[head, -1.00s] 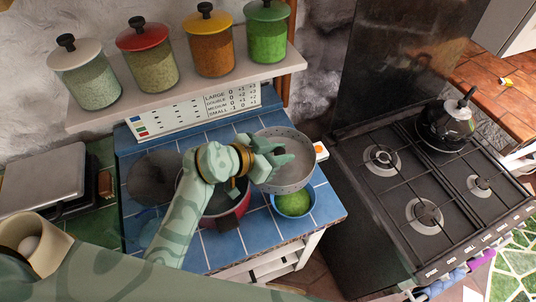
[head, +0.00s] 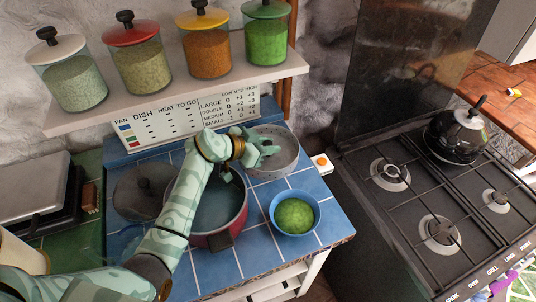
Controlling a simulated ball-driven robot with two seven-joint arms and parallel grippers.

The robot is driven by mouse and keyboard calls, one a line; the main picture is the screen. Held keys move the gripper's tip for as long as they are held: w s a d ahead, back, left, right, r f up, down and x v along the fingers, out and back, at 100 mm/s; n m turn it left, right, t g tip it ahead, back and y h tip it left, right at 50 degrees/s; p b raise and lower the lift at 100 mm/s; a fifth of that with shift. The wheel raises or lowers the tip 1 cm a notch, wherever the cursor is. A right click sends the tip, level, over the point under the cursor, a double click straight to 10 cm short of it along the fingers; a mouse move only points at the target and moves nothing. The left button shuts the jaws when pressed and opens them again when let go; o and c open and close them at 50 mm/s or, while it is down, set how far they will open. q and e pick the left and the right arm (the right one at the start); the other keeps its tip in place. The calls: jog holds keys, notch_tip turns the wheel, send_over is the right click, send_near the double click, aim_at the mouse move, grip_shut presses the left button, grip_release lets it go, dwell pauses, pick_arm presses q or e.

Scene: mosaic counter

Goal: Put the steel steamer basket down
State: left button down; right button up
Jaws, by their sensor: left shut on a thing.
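The steel steamer basket (head: 286,163) is a round grey pan-like basket at the back right of the blue tiled counter (head: 262,252). My left gripper (head: 266,151) is shut on its near left rim. The basket looks level and is at or just above the tiles behind the blue bowl; I cannot tell whether it touches them. My left forearm passes over the red pot and hides part of it. My right gripper is not in view.
A red pot (head: 238,222) stands open, with a dark lid (head: 135,190) to its left. A blue bowl (head: 316,222) of green food is in front of the basket. Glass jars line the shelf (head: 200,85) above. A stove (head: 400,255) is right.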

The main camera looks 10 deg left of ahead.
pick_arm(q)
notch_tip(320, 180, down, 3)
jog(key=shift+f+b, duration=0.1)
jog(key=shift+b, duration=0.55)
jog(key=c, duration=1.2)
grip_release()
jog(key=shift+f, duration=0.1)
